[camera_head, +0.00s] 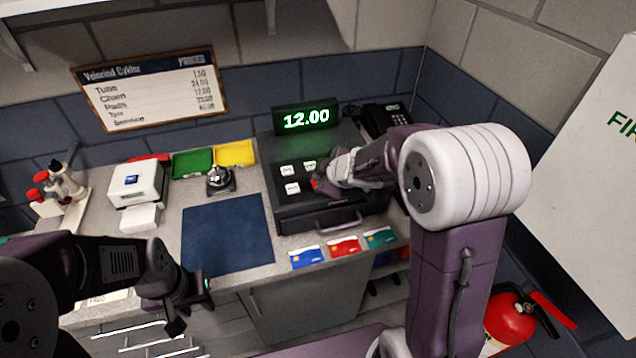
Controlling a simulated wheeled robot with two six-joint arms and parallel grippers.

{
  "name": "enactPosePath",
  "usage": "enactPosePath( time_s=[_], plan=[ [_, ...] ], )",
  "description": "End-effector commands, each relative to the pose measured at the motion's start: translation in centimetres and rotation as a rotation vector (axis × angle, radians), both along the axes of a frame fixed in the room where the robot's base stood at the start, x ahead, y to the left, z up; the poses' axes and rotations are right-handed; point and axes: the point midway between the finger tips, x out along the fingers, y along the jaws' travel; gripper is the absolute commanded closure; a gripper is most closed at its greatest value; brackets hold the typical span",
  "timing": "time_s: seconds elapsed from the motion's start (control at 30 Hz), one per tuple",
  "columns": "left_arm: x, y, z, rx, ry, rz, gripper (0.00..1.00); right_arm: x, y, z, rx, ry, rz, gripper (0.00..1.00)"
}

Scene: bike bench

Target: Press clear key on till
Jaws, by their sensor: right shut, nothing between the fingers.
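The till (288,215) stands on the counter, with a lit display (307,118) reading 12.00. Several white keys (291,188) show on its top, and part of a red key (315,184) shows beside my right gripper. My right gripper (325,190) is shut and empty over the keys, and its hand hides the right part of the keypad. I cannot tell whether its tips touch a key. My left gripper (190,308) hangs in front of the counter, left of the till, away from it; its fingers are too dark to read.
A blue mat (228,235), a bell (219,180), a white card printer-like box (137,184) and green and yellow trays (235,153) lie left of the till. Coloured cards (343,246) lie along the front edge. A phone (388,118) stands behind right. A fire extinguisher (508,320) is low right.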

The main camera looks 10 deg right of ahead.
Motion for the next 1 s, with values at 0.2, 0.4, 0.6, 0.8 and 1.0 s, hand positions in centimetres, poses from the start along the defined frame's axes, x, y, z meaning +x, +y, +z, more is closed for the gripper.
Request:
enactPosePath(
  time_s=[0.2, 0.4, 0.6, 0.8, 1.0],
  plan=[
    [0.0, 0.0, -0.3, 0.0, 0.0, 0.0, 0.64, 0.0, 0.0, -0.4, 0.0, 0.0, 0.0, 1.0],
    [0.0, 0.0, -0.4, 0.0, 0.0, 0.0, 0.64, 0.0, 0.0, -0.4, 0.0, 0.0, 0.0, 1.0],
    [0.0, 0.0, -0.6, 0.0, 0.0, 0.0, 0.64, 0.0, 0.0, -0.7, 0.0, 0.0, 0.0, 1.0],
    [0.0, 0.0, -0.3, 0.0, 0.0, 0.0, 0.64, 0.0, 0.0, -0.4, 0.0, 0.0, 0.0, 1.0],
    [0.0, 0.0, 1.0, 0.0, 0.0, 0.0, 0.64, 0.0, 0.0, 0.7, -0.001, 0.001, 0.001, 1.0]
  ],
)
